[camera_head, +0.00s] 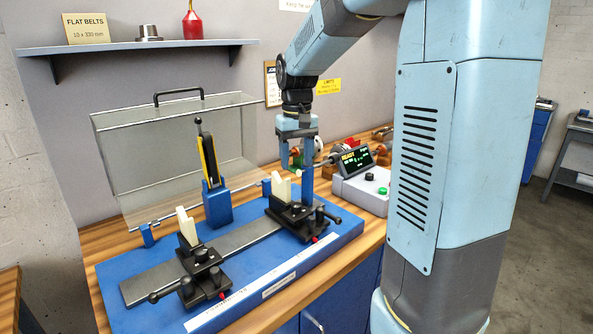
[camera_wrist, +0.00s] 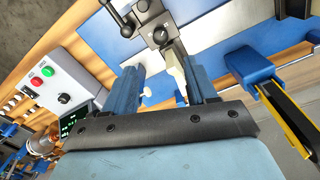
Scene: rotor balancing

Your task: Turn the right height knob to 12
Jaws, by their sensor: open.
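The right stand (camera_head: 298,218) is a black block on the grey rail, with a cream upright support (camera_head: 281,190), a dark lever at its right and a small red tip low in front. It shows in the wrist view (camera_wrist: 153,22), with a round dark knob (camera_wrist: 160,37). I cannot tell for sure which part is the height knob, and no scale number is readable. My gripper (camera_head: 296,168) is open and empty, pointing down above and just behind the right stand. In the wrist view, the cream support (camera_wrist: 178,70) shows between its blue fingers (camera_wrist: 166,84); contact cannot be told.
The left stand (camera_head: 202,268) is on the same rail (camera_head: 145,287) of the blue base (camera_head: 112,307). A blue post with a yellow-black upright (camera_head: 217,206) stands behind. A control box with screen (camera_head: 362,189) is at right. A clear cover (camera_head: 115,150) stands open behind.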

